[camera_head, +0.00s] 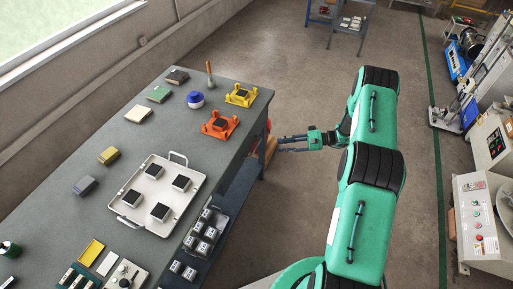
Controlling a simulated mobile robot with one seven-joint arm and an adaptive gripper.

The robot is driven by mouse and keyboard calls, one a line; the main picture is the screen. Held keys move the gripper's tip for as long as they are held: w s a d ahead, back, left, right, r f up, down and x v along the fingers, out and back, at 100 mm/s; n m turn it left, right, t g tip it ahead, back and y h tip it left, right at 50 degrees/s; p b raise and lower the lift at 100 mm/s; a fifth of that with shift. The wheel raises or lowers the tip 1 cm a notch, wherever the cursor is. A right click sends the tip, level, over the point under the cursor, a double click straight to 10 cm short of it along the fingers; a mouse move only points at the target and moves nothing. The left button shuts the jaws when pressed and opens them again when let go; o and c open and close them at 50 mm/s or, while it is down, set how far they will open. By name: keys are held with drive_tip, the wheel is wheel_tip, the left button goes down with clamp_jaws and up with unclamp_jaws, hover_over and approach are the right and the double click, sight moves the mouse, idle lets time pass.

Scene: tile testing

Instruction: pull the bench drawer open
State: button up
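The bench (135,135) is a long grey-topped table on the left, with blue legs. Its drawer front cannot be made out clearly; the right side below the top is seen steeply from above and is partly hidden. A dark tray-like surface (188,255) with several small grey blocks shows below the bench's right edge; I cannot tell whether it is a drawer or a shelf. My gripper (280,144) is at the bench's far right side, pointing left. Its two fingers are apart with a gap between them, and nothing shows held. Contact with the bench cannot be told.
A brown-orange object (270,151) stands by the bench leg, close to my fingertips. The bench top carries a white tray (143,216), orange (219,125) and yellow (241,95) fixtures and several blocks. Open floor lies beyond my arm; machines (475,215) stand at right.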

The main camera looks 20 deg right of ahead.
sight(256, 147)
drive_tip(key=b+x, duration=0.1)
drive_tip(key=x, duration=1.2)
drive_tip(key=shift+w+a, duration=0.15)
drive_tip(key=shift+a, duration=0.2)
drive_tip(key=shift+c, duration=0.3)
clamp_jaws()
